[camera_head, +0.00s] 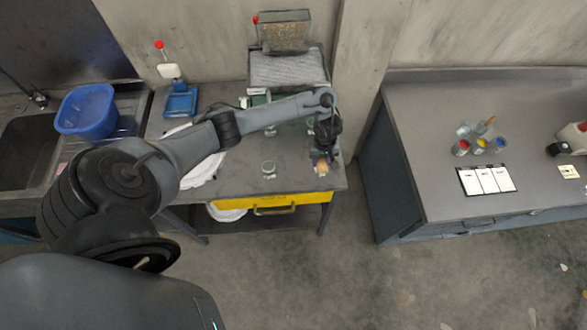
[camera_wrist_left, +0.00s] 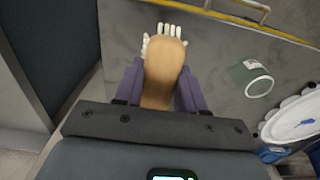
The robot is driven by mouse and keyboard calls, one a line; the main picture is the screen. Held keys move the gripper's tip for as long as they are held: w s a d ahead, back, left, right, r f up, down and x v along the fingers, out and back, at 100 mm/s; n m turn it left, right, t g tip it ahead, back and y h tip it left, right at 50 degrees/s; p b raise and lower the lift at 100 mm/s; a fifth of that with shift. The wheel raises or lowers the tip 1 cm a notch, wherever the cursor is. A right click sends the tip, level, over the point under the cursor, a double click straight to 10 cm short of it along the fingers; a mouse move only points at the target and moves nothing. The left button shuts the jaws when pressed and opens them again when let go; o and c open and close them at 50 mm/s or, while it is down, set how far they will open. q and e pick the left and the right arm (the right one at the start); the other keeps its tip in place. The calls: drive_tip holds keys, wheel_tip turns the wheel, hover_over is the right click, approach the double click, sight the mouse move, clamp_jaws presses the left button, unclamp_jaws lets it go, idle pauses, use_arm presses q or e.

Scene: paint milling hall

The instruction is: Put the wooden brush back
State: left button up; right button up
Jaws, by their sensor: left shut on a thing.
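The wooden brush (camera_wrist_left: 165,72) is a rounded tan wooden piece with white bristles showing around its far end in the left wrist view. My left gripper (camera_wrist_left: 160,88) is shut on it, with one purple-grey finger on each side. In the head view the gripper (camera_head: 323,153) is over the right front corner of the workbench, and only a small tan part of the brush (camera_head: 321,169) shows below it. The gripper and arm hide the rest of the brush. I cannot tell whether the brush touches the bench top. My right gripper is in neither view.
A glass jar (camera_head: 268,169) stands on the workbench left of the gripper; it also shows in the left wrist view (camera_wrist_left: 250,78). Behind my arm lies a white tray (camera_head: 205,165). A yellow drawer (camera_head: 240,203) fronts the bench. Small paint pots (camera_head: 480,146) stand on the right bench.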

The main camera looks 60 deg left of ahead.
sight(293, 172)
use_arm(q)
drive_tip(key=s+a+f+b, duration=0.1)
drive_tip(key=s+a+f, duration=0.1)
drive_tip(key=s+a+f+b, duration=0.1)
drive_tip(key=s+f, duration=0.1)
drive_tip(key=shift+s+a, duration=0.15)
drive_tip(key=shift+a, duration=0.2)
drive_tip(key=s+a+f, duration=0.2)
drive_tip(key=s+a, duration=0.1)
drive_tip(key=shift+s, duration=0.1)
wheel_tip(293, 172, down, 4)
drive_tip(key=shift+r+b, duration=0.25)
drive_tip(key=shift+b, duration=0.3)
drive_tip(key=shift+f, duration=0.25)
drive_tip(key=o, duration=1.1)
drive_tip(key=shift+f, duration=0.1)
